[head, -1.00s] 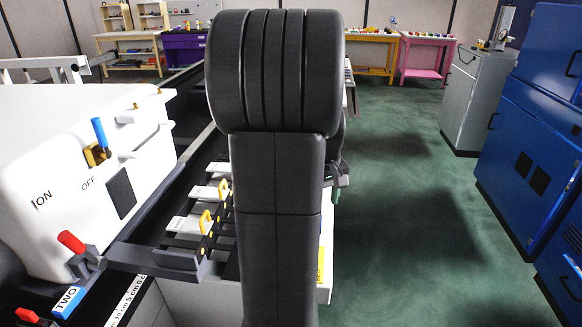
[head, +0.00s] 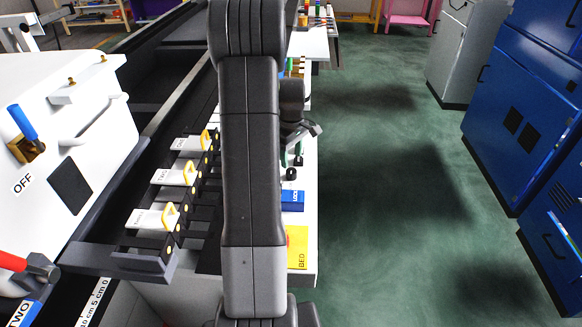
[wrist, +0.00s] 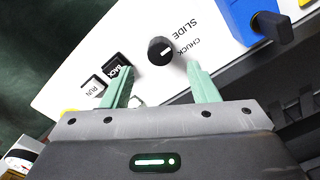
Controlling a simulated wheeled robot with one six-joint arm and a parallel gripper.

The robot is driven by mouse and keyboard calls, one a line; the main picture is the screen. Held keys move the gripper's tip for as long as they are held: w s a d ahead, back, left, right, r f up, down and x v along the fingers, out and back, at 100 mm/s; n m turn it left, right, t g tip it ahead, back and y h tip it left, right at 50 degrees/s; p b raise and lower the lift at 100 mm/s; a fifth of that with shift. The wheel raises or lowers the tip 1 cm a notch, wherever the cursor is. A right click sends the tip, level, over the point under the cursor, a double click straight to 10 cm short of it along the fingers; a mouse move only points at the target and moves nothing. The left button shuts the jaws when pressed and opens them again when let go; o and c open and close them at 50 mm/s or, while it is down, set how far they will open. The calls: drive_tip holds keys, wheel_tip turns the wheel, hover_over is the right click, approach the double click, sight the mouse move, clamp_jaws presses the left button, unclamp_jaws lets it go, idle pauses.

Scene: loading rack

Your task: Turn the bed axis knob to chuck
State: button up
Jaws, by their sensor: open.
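In the head view my gripper (head: 292,155) hangs over the white bench at the right of my arm. A yellow BED label (head: 298,247) lies on the bench's near end.
A blue block with a dark handle (wrist: 270,25) stands right of the knob. BACK (wrist: 119,72) and RUN (wrist: 92,88) buttons sit at its left. In the head view, levers with yellow loops (head: 190,172) line the left; green floor is clear at the right.

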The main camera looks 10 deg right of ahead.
sight(291, 171)
wheel_tip(291, 171, down, 6)
drive_tip(key=shift+r, duration=0.1)
drive_tip(key=c, duration=1)
drive_tip(key=shift+m, duration=0.3)
drive_tip(key=m+b, duration=0.1)
drive_tip(key=m, duration=0.2)
drive_tip(key=shift+m+b, duration=0.3)
drive_tip(key=shift+b, duration=0.05)
drive_tip(key=shift+m+b, duration=0.45)
drive_tip(key=shift+m, duration=1.35)
